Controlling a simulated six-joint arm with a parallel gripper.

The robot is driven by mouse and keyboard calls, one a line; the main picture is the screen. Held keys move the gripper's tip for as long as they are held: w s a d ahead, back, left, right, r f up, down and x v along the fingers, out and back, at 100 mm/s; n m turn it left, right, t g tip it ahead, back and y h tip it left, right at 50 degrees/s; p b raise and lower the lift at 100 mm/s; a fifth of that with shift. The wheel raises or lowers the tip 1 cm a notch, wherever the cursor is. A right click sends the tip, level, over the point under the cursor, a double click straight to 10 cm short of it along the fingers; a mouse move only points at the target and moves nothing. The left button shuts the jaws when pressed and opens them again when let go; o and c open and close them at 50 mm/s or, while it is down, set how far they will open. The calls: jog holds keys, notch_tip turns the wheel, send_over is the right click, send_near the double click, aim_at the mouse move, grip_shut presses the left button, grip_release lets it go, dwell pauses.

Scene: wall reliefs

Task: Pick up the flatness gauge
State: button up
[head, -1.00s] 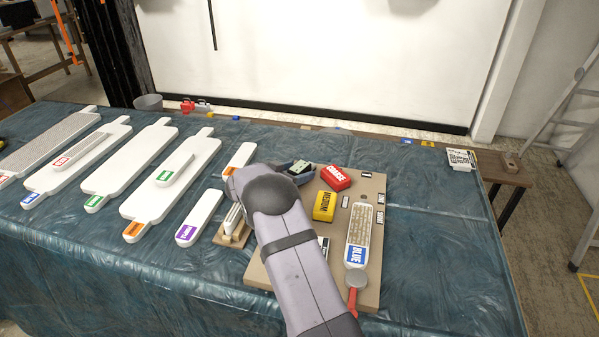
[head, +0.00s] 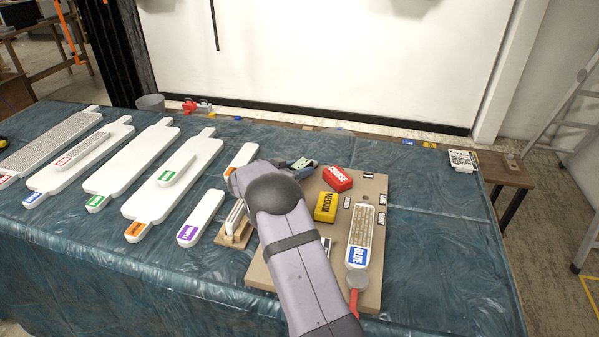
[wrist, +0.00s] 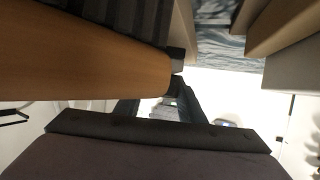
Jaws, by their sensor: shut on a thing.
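My gripper (head: 298,169) is at the far left part of the tan board, its dark fingers closed around a small dark thing with a pale grey-green face. I take this thing to be the flatness gauge (head: 304,163); no readable name shows on it. My arm hides part of the fingers and the board below. In the wrist view, a large orange-brown surface (wrist: 80,65) with a dark end fills the upper left; I cannot tell what it belongs to. The contact between fingers and gauge is not clear there.
The tan board (head: 376,200) holds a red COARSE block (head: 337,178), a yellow MEDIUM block (head: 325,207), a white BLUE-labelled piece (head: 361,238) and a red-handled tool (head: 356,282). White panels (head: 140,165) lie left. A wooden rack (head: 233,238) stands beside my arm. Blue cloth is clear at right.

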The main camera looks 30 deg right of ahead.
aim_at(301, 165)
notch_tip(301, 165, up, 9)
jog(key=shift+f, duration=0.1)
jog(key=shift+s+d+r+p, duration=0.1)
jog(key=shift+d+r+p, duration=0.2)
jog(key=shift+p, duration=0.15)
jog(key=s+d+r+m+g+p, duration=0.3)
jog(key=s+d+r+p, duration=0.55)
jog(key=d, duration=0.45)
jog(key=s+d+r+g+h+p, duration=0.1)
jog(key=s+d+p, duration=0.3)
jog(key=s, duration=0.5)
jog(key=s+d+p, duration=0.4)
jog(key=s, duration=0.5)
jog(key=s+a+f+n+t+p, duration=0.2)
jog(key=s+a+f+n+t, duration=0.15)
jog(key=s, duration=0.25)
jog(key=w+a+f+n+t+y, duration=0.2)
jog(key=w+a, duration=0.1)
jog(key=a, duration=0.4)
jog(key=w+a+f+n+t+y, duration=0.2)
jog(key=w+a+t, duration=0.1)
jog(key=a, duration=0.5)
